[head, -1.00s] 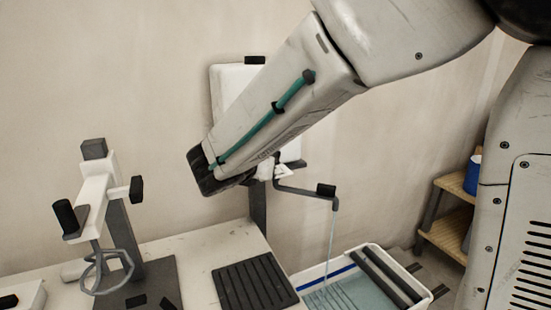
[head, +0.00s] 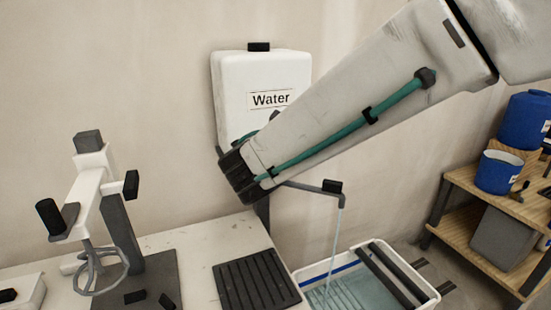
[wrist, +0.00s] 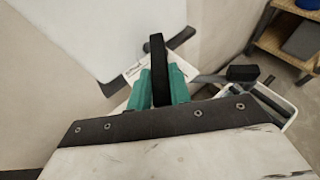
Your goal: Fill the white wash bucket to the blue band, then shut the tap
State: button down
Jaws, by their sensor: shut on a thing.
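The white wash bucket (head: 308,292) stands at the lower right in the head view, with a blue band (head: 343,266) on its inside wall. Bluish water (head: 345,294) lies in it, its surface appearing a little below the band. A thin stream (head: 334,240) runs from the grey tap spout (head: 308,187) into the bucket. In the wrist view, the teal fingers of my gripper (wrist: 158,82) are shut on an upright black tap handle (wrist: 157,55). In the head view my arm hides the handle and most of the gripper.
A white tank labelled Water (head: 235,80) hangs on the wall behind my arm. A black ribbed mat (head: 255,283) lies on the bench left of the bucket. A mixer stand (head: 122,235) is further left. A wooden shelf (head: 500,200) with blue buckets (head: 497,172) stands at right.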

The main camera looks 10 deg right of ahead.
jog(key=c, duration=1.3)
grip_release()
jog(key=shift+w, duration=0.1)
jog(key=shift+v, duration=3.95)
